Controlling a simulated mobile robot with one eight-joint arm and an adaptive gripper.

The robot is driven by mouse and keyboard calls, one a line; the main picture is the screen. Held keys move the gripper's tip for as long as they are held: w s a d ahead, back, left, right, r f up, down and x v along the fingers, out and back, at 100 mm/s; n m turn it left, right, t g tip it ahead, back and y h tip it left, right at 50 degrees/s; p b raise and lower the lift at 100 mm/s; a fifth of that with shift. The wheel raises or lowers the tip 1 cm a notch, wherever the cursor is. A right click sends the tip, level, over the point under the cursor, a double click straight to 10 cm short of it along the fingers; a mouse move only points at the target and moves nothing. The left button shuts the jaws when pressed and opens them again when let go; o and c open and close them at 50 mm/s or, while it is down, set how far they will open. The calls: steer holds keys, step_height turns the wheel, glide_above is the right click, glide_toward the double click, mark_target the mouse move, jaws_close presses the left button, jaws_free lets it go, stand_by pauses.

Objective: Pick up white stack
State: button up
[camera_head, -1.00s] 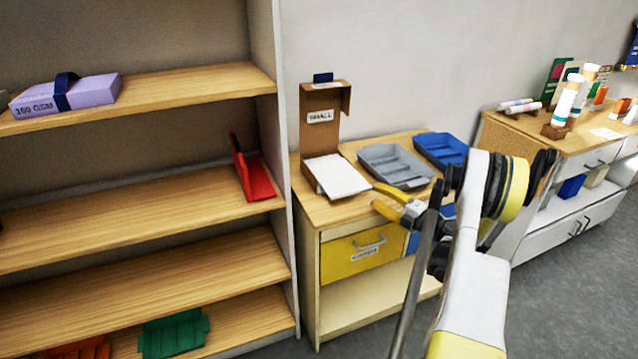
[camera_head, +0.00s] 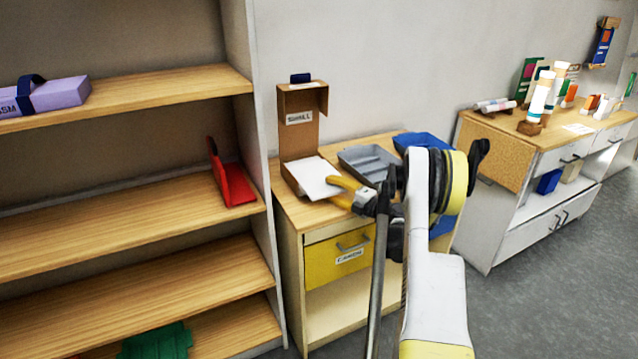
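The white stack (camera_head: 312,180) is a flat white block like paper. It lies in an open brown cardboard box (camera_head: 302,140) with a raised back labelled SMALL, on the wooden top of a small cabinet. My gripper (camera_head: 331,191) has yellow fingers and is at the stack's right edge. The fingers are apart, one above the other in the picture, with their tips pointing left at the stack. Whether they touch it I cannot tell. My arm hides part of the cabinet top to the right.
A grey tray (camera_head: 368,162) and a blue tray (camera_head: 425,140) stand right of the box, close to my arm. The cabinet (camera_head: 294,262) has a yellow drawer (camera_head: 333,258). A tall shelf (camera_head: 262,200) stands close on the left, holding a red holder (camera_head: 232,184).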

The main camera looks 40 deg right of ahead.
steer(key=shift+r, duration=0.1)
jaws_close()
steer(key=shift+r, duration=0.1)
